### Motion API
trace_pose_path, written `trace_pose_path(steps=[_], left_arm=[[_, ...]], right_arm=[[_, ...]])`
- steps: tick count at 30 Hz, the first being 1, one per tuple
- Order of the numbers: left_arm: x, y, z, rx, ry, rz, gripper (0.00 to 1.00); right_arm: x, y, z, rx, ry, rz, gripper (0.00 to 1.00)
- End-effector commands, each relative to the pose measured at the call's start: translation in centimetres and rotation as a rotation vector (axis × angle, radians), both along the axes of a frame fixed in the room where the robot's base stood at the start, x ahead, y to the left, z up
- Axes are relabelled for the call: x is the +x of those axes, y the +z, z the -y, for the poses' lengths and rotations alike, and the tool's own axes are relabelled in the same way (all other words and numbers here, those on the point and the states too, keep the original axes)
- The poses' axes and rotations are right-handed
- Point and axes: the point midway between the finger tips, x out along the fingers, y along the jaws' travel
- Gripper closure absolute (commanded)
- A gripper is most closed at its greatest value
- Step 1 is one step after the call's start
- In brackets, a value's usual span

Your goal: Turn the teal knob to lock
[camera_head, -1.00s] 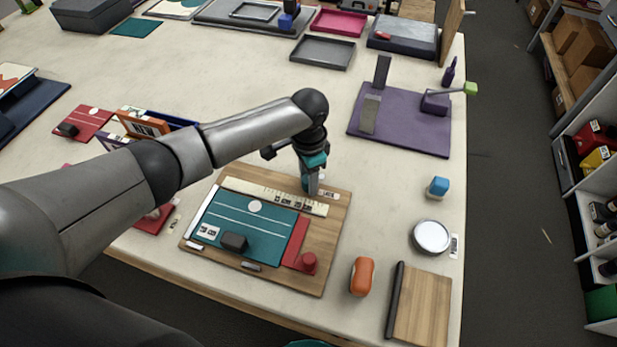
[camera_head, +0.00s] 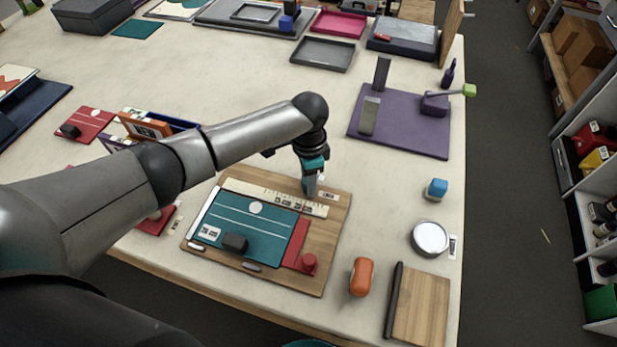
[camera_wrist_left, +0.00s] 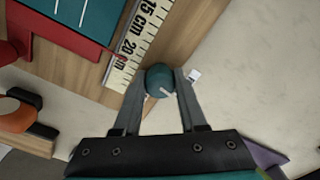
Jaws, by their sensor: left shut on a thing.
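The teal knob (camera_wrist_left: 160,79) is round with a pale pointer line and sits between the two fingertips of my left gripper (camera_wrist_left: 157,85) in the left wrist view. The fingers are closed on its sides. In the head view my left gripper (camera_head: 312,190) points down at the upper right part of the wooden board (camera_head: 335,220), at the end of the ruler strip, and mostly hides the knob. A small white label (camera_wrist_left: 194,75) lies beside the knob. My right gripper is not in view.
The board carries a cream ruler (camera_head: 270,197), a teal panel (camera_head: 265,228), a dark block (camera_head: 235,242) and a red piece with a red knob (camera_head: 309,262). An orange object (camera_head: 361,276) and a round tin (camera_head: 431,237) stand to the right.

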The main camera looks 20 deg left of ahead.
Motion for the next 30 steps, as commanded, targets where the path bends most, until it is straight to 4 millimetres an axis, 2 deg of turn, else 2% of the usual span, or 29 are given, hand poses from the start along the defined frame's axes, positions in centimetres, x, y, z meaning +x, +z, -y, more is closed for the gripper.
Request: trace_pose_path(steps=[12,30], left_arm=[[0.0,0.2,0.1,-0.002,-0.379,0.000,1.00],[0.1,0.1,0.1,-0.003,-0.949,0.001,1.00]], right_arm=[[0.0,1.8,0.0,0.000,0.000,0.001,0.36],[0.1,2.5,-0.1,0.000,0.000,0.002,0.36]])
